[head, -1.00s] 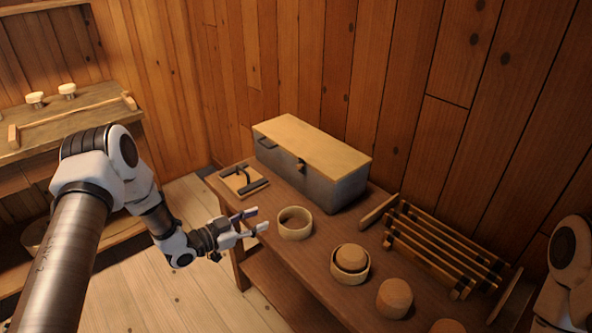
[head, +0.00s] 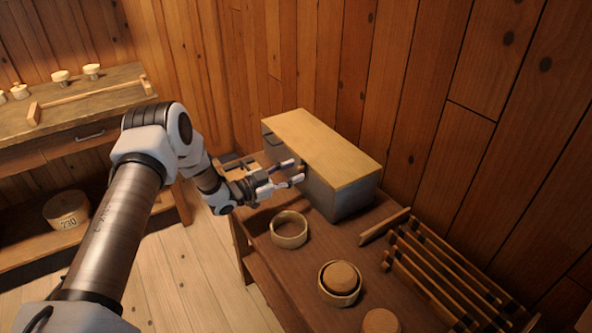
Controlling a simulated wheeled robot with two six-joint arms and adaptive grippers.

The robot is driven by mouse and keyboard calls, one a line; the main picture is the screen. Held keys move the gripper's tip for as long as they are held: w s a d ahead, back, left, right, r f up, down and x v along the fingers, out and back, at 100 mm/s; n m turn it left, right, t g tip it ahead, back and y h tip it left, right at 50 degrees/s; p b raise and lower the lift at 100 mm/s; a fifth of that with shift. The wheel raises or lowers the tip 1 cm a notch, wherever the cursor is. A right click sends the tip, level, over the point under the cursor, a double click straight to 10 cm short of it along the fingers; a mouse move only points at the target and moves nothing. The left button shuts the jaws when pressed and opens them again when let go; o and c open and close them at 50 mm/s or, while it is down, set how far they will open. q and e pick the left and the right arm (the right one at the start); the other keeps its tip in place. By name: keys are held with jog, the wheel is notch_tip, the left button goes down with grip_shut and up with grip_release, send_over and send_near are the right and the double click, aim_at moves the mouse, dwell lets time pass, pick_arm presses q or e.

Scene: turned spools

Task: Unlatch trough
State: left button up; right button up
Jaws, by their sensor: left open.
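The trough is a grey box (head: 345,201) with a flat, pale wooden lid (head: 325,147), closed, standing at the back of the brown bench against the plank wall. A small wooden latch (head: 302,167) is on its front face, partly hidden by my fingertips. My left gripper (head: 297,172) is open and empty, with its two fingers pointing at the latch from the left. I cannot tell whether a finger touches it. My right gripper is out of view.
A slatted rack (head: 440,270) lies to the right. A side bench (head: 70,107) is at left.

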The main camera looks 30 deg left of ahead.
pick_arm(q)
jog(key=shift+w+d, duration=0.35)
jog(key=shift+w, duration=0.2)
jog(key=shift+s+a, duration=0.1)
grip_shut()
jog(key=shift+m, duration=0.3)
jog(key=m, duration=0.1)
jog(key=d+m+b, duration=0.1)
jog(key=m, duration=0.1)
jog(key=f+m, duration=0.1)
jog(key=m, duration=0.1)
jog(key=shift+s+d+f+b, duration=0.1)
jog(key=shift+s+d+b, duration=0.05)
jog(key=shift+s+b, duration=0.25)
jog(key=m, duration=0.2)
jog(key=f+m+b, duration=0.1)
jog(key=m, duration=0.2)
jog(key=shift+s+d+f+m, duration=0.1)
jog(key=shift+d+f+m, duration=0.05)
jog(key=shift+d+m, duration=0.15)
jog(key=shift+b, duration=0.3)
